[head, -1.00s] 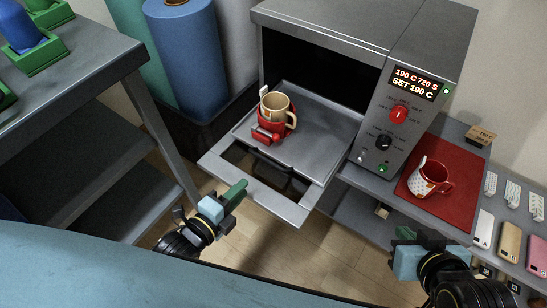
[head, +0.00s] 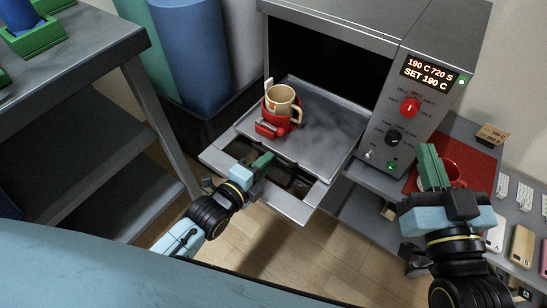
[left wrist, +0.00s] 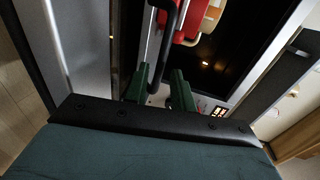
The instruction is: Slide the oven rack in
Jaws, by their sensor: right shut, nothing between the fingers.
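The oven rack (head: 330,130) is a grey metal tray pulled out of the oven (head: 345,25). On it stands a beige mug (head: 281,98) in a red press (head: 271,128); the press also shows in the left wrist view (left wrist: 205,22). My left gripper (head: 262,160) is at the rack's front edge. In the left wrist view its green fingers (left wrist: 158,88) are apart, with the black rack handle (left wrist: 165,45) reaching down between them; contact cannot be told. My right gripper (head: 428,150) is shut and empty, in front of the red mat at the right.
The lowered oven door (head: 290,207) lies under the rack. A second red mug (head: 455,172), partly hidden by my right gripper, stands on the red mat (head: 480,150). Phones (head: 522,243) lie at the far right. A grey shelf (head: 85,55) stands at the left.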

